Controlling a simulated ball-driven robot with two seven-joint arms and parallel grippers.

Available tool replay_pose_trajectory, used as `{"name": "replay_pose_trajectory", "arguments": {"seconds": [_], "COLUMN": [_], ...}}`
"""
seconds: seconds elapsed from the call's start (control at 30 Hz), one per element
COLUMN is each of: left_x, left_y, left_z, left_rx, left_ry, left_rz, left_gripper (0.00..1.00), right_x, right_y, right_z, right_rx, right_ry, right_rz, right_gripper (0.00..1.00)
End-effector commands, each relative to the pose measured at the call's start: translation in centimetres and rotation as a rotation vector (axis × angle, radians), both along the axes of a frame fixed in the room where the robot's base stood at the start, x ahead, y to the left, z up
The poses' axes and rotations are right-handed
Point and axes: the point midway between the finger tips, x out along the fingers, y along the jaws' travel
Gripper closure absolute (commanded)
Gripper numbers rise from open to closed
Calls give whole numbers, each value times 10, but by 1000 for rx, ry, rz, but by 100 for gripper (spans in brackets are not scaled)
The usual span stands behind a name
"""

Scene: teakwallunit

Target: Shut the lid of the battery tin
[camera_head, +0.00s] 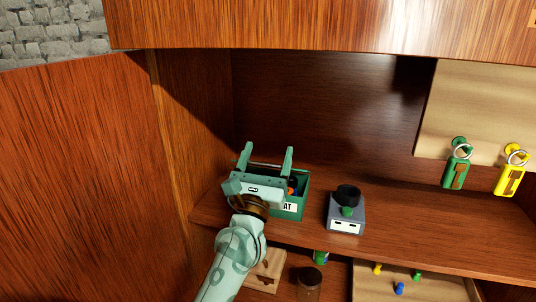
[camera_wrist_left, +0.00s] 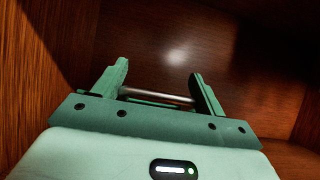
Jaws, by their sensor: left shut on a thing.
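The battery tin (camera_head: 303,193) is a green box on the shelf, with a white label partly reading "AT". It is open at the top on its right side, where orange and dark blue items show inside. My left gripper (camera_head: 267,155) is over the tin and hides much of it. In the left wrist view its fingers (camera_wrist_left: 158,75) stand wide apart, with a thin metallic bar (camera_wrist_left: 155,96) spanning between them. The bar seems to be the edge of the tin's lid, gripped at its two ends. The lid's angle is mostly hidden. My right gripper is out of view.
A grey-blue device with a black round top (camera_head: 346,211) stands right of the tin. Green (camera_head: 456,168) and yellow (camera_head: 510,178) tags hang on a board at the right. The cabinet's side wall (camera_head: 190,120) is close on the left. The shelf farther right is clear.

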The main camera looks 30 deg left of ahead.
Motion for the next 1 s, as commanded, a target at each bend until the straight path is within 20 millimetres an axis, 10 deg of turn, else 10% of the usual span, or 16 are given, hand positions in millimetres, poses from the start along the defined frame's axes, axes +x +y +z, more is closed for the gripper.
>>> {"name": "replay_pose_trajectory", "arguments": {"seconds": [0.37, 0.4, 0.43, 1.0], "left_x": [-1, -1, -1, -38], "left_y": [-4, -4, -3, -11], "left_z": [0, 0, 0, -28], "left_rx": [2, 2, 2, 2], "left_ry": [-2, -3, -3, 5], "left_rz": [-7, -7, -7, -3], "left_gripper": [69, 26, 17, 17], "right_x": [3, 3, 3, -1], "right_y": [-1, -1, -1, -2], "right_z": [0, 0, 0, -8], "right_rx": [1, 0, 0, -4], "right_ry": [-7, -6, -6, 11], "right_rz": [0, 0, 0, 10], "right_gripper": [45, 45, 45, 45]}}
